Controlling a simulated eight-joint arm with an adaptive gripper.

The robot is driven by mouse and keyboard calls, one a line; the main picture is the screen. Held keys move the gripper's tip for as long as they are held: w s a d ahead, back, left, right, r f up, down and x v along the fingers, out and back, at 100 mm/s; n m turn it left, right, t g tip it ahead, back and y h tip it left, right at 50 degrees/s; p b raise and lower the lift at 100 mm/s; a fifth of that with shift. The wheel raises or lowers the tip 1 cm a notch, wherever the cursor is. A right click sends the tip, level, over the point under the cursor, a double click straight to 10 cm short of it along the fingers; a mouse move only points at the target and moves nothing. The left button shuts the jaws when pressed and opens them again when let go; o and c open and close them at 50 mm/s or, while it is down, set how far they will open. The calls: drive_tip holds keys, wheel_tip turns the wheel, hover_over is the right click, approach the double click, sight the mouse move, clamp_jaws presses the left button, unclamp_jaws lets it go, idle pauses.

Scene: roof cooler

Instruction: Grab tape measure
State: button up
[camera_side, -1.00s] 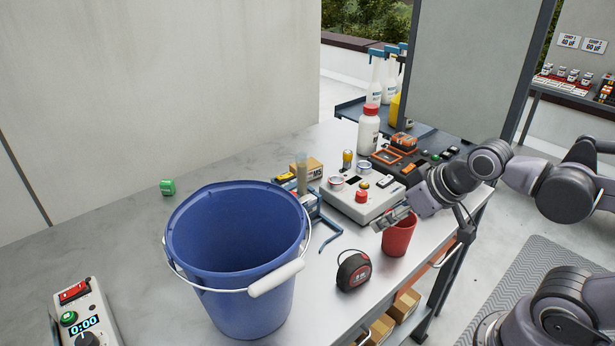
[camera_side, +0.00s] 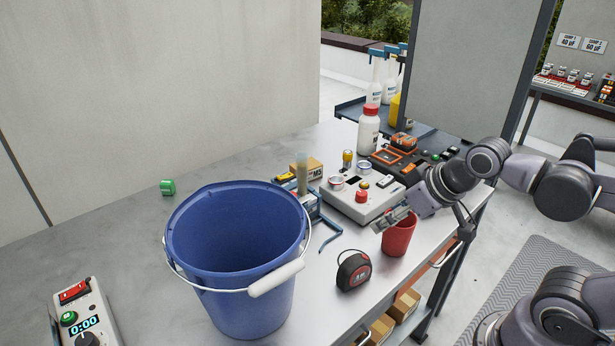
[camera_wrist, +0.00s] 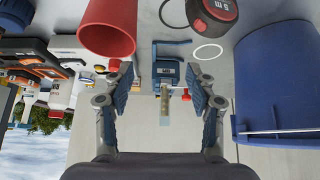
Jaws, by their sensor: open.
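The tape measure (camera_side: 354,271) is black with a red face and stands on the bench between the blue bucket and the red cup. It also shows at the top edge of the wrist view (camera_wrist: 213,14), partly cut off. My gripper (camera_side: 392,218) is over the back left of the red cup, beyond the tape measure and to its right in the side view. In the wrist view my gripper (camera_wrist: 164,85) has its two fingers spread wide with nothing held between them.
A large blue bucket (camera_side: 237,240) with a white-grip handle stands left of the tape measure. A red cup (camera_side: 399,236) stands close by on the right. A grey device (camera_side: 355,203) and a blue stand (camera_side: 328,232) lie behind. Bare bench lies around the tape measure.

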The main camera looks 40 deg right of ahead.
drive_tip(key=n, duration=0.1)
drive_tip(key=n+g, duration=0.5)
drive_tip(key=n, duration=0.6)
approach(357, 260)
drive_tip(key=shift+w+d+f, duration=0.3)
drive_tip(key=shift+w+d, duration=0.55)
drive_tip(key=shift+w, duration=0.1)
drive_tip(key=a+n+g, duration=0.1)
drive_tip(key=n, duration=0.2)
drive_tip(key=shift+w+a+g, duration=0.1)
drive_tip(key=shift+a+g, duration=0.1)
drive_tip(key=shift+g, duration=0.2)
drive_tip(key=shift+f+n, duration=0.3)
drive_tip(key=shift+f, duration=0.25)
drive_tip(key=shift+a+f, duration=0.15)
drive_tip(key=shift+f, duration=4.75)
clamp_jaws()
